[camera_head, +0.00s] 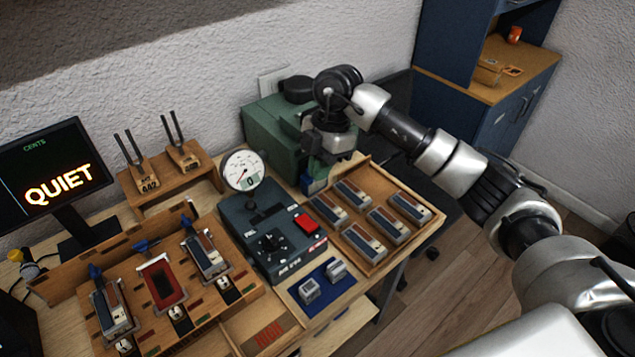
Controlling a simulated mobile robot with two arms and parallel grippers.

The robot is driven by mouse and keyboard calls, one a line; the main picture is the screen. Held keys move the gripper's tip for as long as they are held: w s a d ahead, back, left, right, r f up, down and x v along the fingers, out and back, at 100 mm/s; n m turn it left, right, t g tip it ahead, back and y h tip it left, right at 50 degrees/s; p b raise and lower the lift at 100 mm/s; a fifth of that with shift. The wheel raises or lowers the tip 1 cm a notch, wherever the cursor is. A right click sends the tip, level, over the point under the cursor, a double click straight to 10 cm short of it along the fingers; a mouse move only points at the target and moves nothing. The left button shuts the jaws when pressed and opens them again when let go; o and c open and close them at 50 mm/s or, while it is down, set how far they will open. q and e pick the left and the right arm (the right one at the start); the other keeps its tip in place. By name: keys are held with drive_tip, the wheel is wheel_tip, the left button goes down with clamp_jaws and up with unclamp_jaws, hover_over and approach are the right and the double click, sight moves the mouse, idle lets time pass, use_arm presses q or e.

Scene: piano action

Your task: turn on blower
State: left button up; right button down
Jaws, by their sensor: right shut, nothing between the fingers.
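A green box-shaped machine (270,130), which may be the blower, stands at the back of the bench with a black round part (297,88) on top. My right gripper (318,172) is at its right front side, pointing down, shut and empty. The wrist hides part of the green machine, and I cannot tell whether the fingers touch it. A dark grey control box (255,218) in front carries a round gauge (243,170), a black knob (270,242) and a red switch (305,223). I cannot tell the switch's position. My left gripper is out of view.
A wooden tray (437,220) with several reed-like blocks lies right of the control box. A wooden rack (75,290) with blocks is at front left. A monitor (45,175) reads QUIET. Tuning forks (173,140) stand behind. A blue mat (325,290) holds two small grey blocks.

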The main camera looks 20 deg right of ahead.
drive_tip(key=p, duration=0.3)
approach(307, 223)
drive_tip(key=x, duration=0.2)
drive_tip(key=s+x, duration=0.1)
drive_tip(key=x, duration=0.2)
drive_tip(key=shift+s+a+f, duration=0.1)
drive_tip(key=shift+s+f, duration=0.05)
drive_tip(key=shift+s, duration=0.05)
drive_tip(key=shift+f, duration=0.7)
drive_tip(key=shift+s+f, duration=0.25)
drive_tip(key=shift+f, duration=0.15)
drive_tip(key=shift+w, duration=0.15)
drive_tip(key=shift+w+a+r, duration=0.2)
drive_tip(key=shift+w+r, duration=0.05)
drive_tip(key=shift+w, duration=0.45)
drive_tip(key=shift+s+r, duration=0.1)
